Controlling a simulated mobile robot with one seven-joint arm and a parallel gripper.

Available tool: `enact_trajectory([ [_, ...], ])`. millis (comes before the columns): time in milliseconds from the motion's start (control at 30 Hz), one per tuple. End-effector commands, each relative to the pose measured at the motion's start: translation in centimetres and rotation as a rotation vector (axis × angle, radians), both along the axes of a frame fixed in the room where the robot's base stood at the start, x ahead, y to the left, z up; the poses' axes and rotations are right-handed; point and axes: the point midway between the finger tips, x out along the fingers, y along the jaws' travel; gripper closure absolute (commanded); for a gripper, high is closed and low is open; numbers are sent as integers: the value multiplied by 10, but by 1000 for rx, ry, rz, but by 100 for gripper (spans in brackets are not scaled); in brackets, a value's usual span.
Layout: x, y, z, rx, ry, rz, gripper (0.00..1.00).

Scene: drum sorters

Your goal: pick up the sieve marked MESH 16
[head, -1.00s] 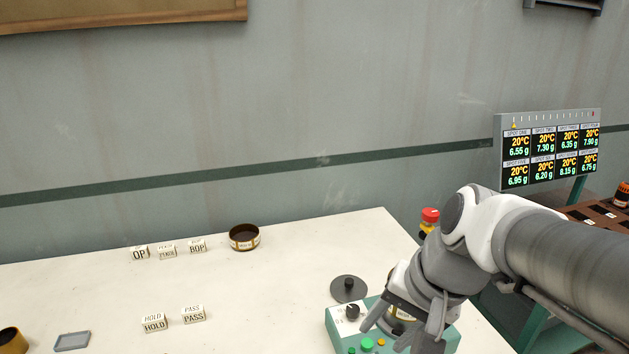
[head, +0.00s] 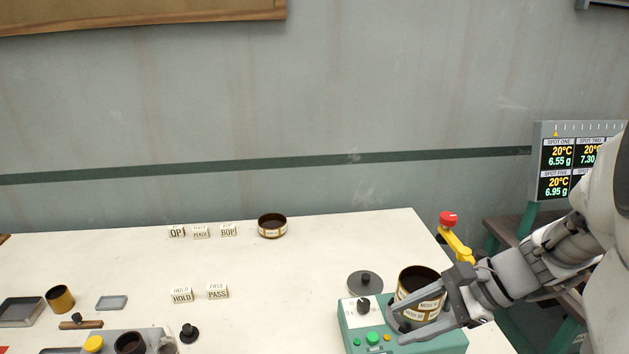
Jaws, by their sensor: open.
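A stack of brass-coloured round sieves (head: 418,284) with dark insides stands on the green shaker machine (head: 357,343) at the lower right. Its white labels are too small to read surely. A single low sieve (head: 272,227) stands at the back of the table, its label also unreadable. I cannot tell which one is marked MESH 16. My gripper (head: 404,322) is open at the front of the stack, its fingers overlapping the stack's lower part in the picture. I cannot tell whether they touch it.
A dark round lid (head: 365,284) lies behind the machine. Sign blocks OP (head: 177,232), HOLD (head: 182,296) and PASS (head: 217,292) stand on the white table (head: 320,250). A yellow arm with red top (head: 449,220) stands past the right edge. The table's middle is mostly clear.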

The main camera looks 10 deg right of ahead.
Motion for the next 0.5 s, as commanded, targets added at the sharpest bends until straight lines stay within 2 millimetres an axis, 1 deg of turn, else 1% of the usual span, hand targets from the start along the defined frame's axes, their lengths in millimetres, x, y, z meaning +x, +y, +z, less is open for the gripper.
enact_trajectory([
  [33, -1, -20, 1, 81, 29, -112, 47],
  [200, -5, -79, 1, 329, 60, -436, 47],
  [300, -11, -109, 1, 434, 52, -578, 47],
  [400, -17, -130, 0, 503, 41, -673, 47],
  [500, -20, -139, -1, 538, 33, -720, 47],
])
